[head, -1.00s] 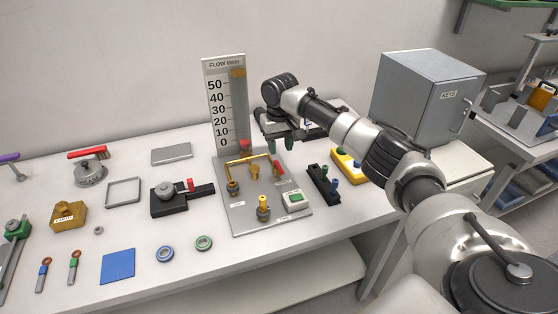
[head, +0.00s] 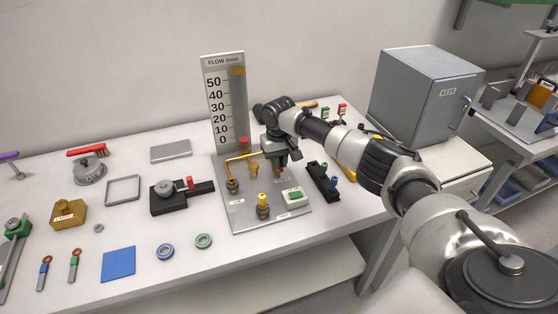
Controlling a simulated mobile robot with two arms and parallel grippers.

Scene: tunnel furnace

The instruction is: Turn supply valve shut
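My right gripper (head: 282,163) points down over the right rear of the grey valve panel (head: 238,217). It is low over the spot where a red valve handle stands on the yellow pipe. A little red shows at its fingertips, but the gripper hides most of the handle. I cannot tell whether the fingers touch it or have shut on it. The yellow pipe (head: 240,158) runs along the back of the panel. The flow gauge (head: 214,108) stands behind it, with a red piece near 0 and an orange one at the top. My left gripper is not in view.
Brass fittings (head: 263,207) and a white box with a green button (head: 294,195) sit on the panel. A grey KEYS cabinet (head: 415,97) is at the right. Loose tools lie to the left.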

